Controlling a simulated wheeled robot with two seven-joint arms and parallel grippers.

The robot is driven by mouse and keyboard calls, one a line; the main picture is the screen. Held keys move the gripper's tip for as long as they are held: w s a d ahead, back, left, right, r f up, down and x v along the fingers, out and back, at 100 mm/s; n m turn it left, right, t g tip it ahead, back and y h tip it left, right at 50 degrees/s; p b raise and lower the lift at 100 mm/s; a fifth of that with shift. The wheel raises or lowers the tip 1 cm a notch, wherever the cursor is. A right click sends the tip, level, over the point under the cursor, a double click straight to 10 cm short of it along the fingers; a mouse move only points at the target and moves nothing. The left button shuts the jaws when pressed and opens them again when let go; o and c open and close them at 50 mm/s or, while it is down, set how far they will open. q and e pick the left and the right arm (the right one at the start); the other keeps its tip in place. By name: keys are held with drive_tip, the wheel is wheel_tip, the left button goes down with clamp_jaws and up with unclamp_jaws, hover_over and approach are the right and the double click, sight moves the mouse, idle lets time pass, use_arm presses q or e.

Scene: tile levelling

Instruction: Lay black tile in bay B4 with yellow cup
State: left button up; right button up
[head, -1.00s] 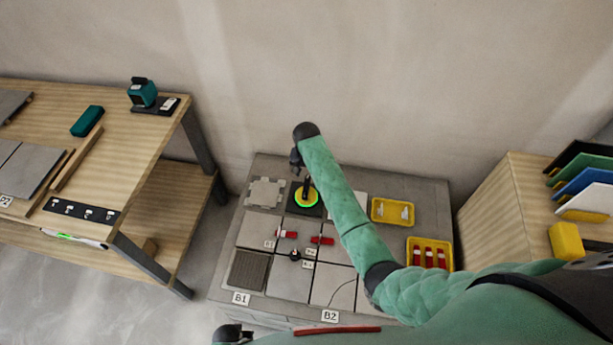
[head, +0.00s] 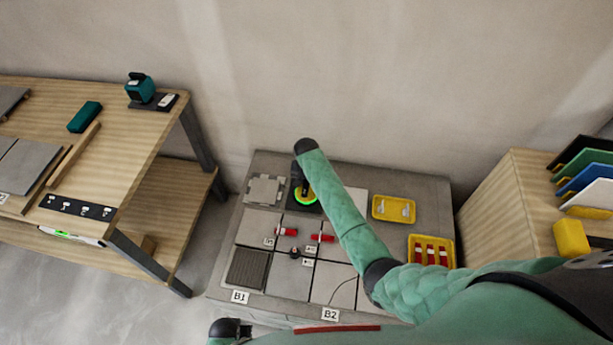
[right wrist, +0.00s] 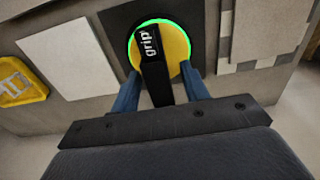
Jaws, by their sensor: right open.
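The yellow cup (head: 306,199) has a lit green rim and sits on the black tile (head: 291,206) in the back row of the grey bench. In the right wrist view the cup (right wrist: 175,48) carries a black handle (right wrist: 152,75) marked "grip", and the black tile (right wrist: 118,22) shows around it. My right gripper (right wrist: 161,88) is open, its blue fingers on either side of the handle. In the head view my right arm hides part of the cup and tile. I cannot read a B4 label.
The grey bench (head: 432,205) holds pale tiles, red clips (head: 322,238), a ribbed dark tile (head: 248,268), a notched tile (head: 264,190) and yellow trays (head: 394,209). A wooden workbench (head: 125,140) stands at left, a wooden cabinet (head: 510,200) at right.

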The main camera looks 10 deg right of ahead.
drive_tip(key=shift+f, duration=0.5)
use_arm(q)
drive_tip(key=shift+w+f, duration=0.1)
drive_tip(key=shift+f, duration=0.2)
use_arm(e)
drive_tip(key=shift+f, duration=0.15)
clamp_jaws()
drive_tip(key=c, duration=0.7)
unclamp_jaws()
drive_tip(key=shift+c, duration=0.2)
clamp_jaws()
use_arm(q)
drive_tip(key=shift+s, duration=0.3)
